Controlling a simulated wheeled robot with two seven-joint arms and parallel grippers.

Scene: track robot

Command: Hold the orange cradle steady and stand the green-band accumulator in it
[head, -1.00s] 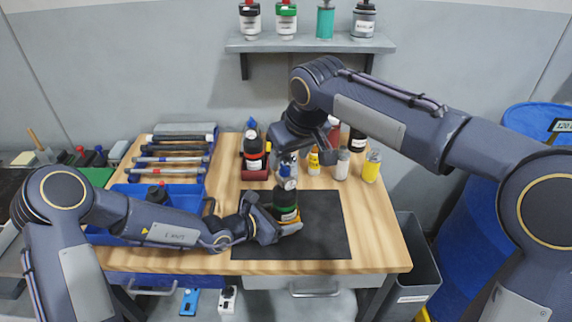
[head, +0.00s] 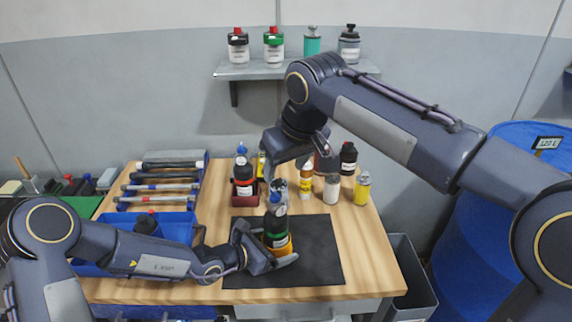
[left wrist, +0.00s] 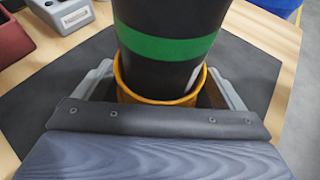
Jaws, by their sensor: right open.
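The green-band accumulator (head: 276,226) is a dark cylinder standing upright in the orange cradle (head: 286,249) on the black mat. In the left wrist view its green band (left wrist: 168,48) is above the rim of the orange cradle (left wrist: 158,101), with its lower end inside and hidden. My left gripper (head: 279,259) is low at the cradle, with its two grey fingers either side of it, closed on it. My right gripper (head: 278,187) is open just above and around the accumulator's top, which it partly hides; contact there cannot be told.
A dark red holder (head: 244,200) with a bottle stands behind the mat (head: 318,262). Several bottles stand at the back right, including a yellow one (head: 362,188). A blue bin (head: 180,223) lies left under my left arm. The mat's right part is clear.

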